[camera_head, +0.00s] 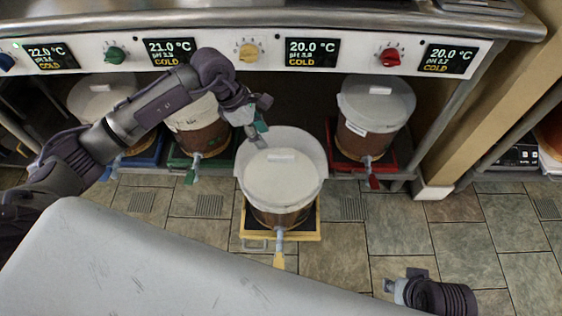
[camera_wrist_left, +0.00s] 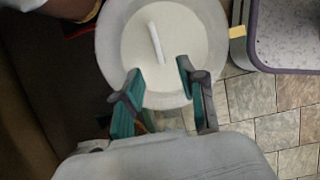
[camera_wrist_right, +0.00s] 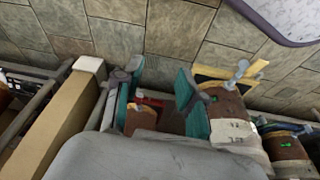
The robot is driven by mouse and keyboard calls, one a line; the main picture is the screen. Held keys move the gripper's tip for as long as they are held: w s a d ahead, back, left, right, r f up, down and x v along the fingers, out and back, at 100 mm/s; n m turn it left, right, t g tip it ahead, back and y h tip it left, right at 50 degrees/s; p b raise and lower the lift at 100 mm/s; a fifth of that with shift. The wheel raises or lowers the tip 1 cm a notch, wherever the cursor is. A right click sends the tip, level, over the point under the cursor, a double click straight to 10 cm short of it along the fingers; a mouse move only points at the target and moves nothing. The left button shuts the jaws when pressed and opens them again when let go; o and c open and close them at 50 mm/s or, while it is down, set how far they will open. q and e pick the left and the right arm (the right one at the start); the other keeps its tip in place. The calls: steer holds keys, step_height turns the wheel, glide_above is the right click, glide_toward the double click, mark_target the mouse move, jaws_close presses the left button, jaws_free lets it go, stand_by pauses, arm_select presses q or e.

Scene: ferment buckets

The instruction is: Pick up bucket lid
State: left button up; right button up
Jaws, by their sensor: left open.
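The bucket lid (camera_head: 275,180) is round and pale, with a short light handle bar (camera_head: 281,157) on top. It sits on the brown bucket (camera_head: 280,217) on a yellow tray, pulled forward of the others. My left gripper (camera_head: 257,131) is over the lid's far left edge, open and empty. In the left wrist view the lid (camera_wrist_left: 185,60) and its handle (camera_wrist_left: 156,44) lie beyond the spread teal fingers (camera_wrist_left: 158,76), apart from the handle.
Other lidded buckets stand under the counter on blue, green (camera_head: 206,160) and red (camera_head: 346,160) trays. A panel (camera_head: 268,50) with knobs and temperature displays runs above them. A metal post (camera_head: 447,130) stands at right.

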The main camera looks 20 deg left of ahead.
arm_select(q)
glide_above(280, 156)
steer(key=s+a, duration=0.1)
steer(key=a, duration=0.1)
step_height(280, 156, down, 6)
steer(key=shift+s+a+r+b, duration=0.1)
steer(key=shift+r+b, duration=0.15)
steer(key=shift+b, duration=0.1)
steer(key=x, duration=0.3)
steer(key=b+x, duration=0.1)
steer(key=x, duration=0.1)
steer(key=shift+w, duration=0.3)
steer(key=shift+r, duration=0.1)
arm_select(e)
steer(key=v, duration=0.2)
steer(key=shift+s+d+r, duration=0.1)
steer(key=shift+s+r, duration=0.1)
steer(key=shift+s, duration=0.05)
arm_select(q)
steer(key=shift+c, duration=0.2)
jaws_close()
